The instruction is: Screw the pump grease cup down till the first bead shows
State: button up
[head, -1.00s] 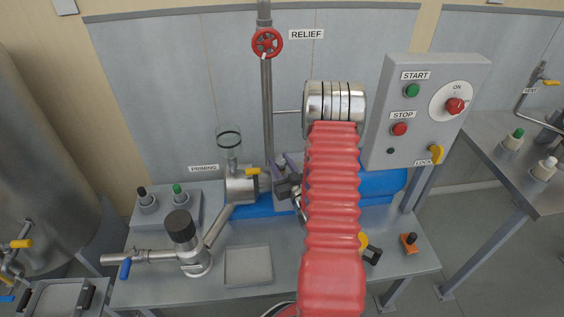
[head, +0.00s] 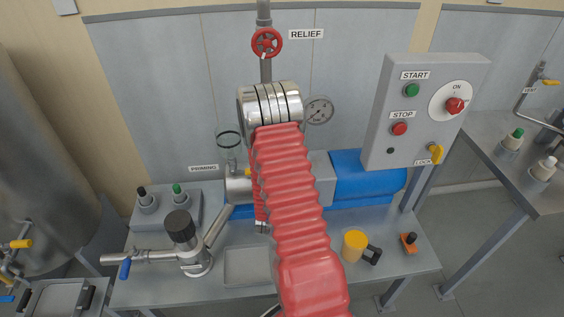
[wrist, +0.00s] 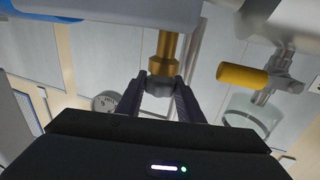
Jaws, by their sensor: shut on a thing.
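In the wrist view, my gripper (wrist: 160,82) is shut on a small grey faceted cap, the grease cup (wrist: 160,88). The cup sits at the end of a brass fitting (wrist: 166,50) that runs to the grey pump body (wrist: 130,12). A finger lies on each side of the cup. The detail where cup and brass meet is too small to read for grease. In the head view, my red-sleeved arm hides the gripper and the cup. The blue pump motor (head: 366,178) shows to the right of the arm.
The priming funnel (head: 228,140) and its yellow valve handle (wrist: 242,76) are close to the gripper. A gauge (head: 319,111), the control box (head: 400,145), a yellow tin (head: 354,245) and an empty tray (head: 246,267) are around the arm. Bench space right of the tray is partly clear.

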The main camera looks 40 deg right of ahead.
jog(key=shift+m+g+h, duration=0.9)
jog(key=shift+m+g, duration=0.25)
jog(key=shift+g, duration=0.4)
jog(key=shift+m+g+h, duration=0.9)
jog(key=shift+m+g, duration=0.25)
jog(key=shift+g, duration=0.4)
jog(key=shift+s+d+m+g+h, duration=0.1)
jog(key=shift+m+g+h, duration=0.15)
jog(key=shift+m+g, duration=0.9)
jog(key=shift+d+m+g+h, duration=0.1)
jog(key=shift+m+g+h, duration=0.15)
jog(key=shift+m+g, duration=0.85)
jog(key=shift+n+g, duration=0.25)
jog(key=shift+g, duration=0.6)
jog(key=o, duration=1.1)
jog(key=shift+a, duration=0.1)
jog(key=shift+c, duration=0.2)
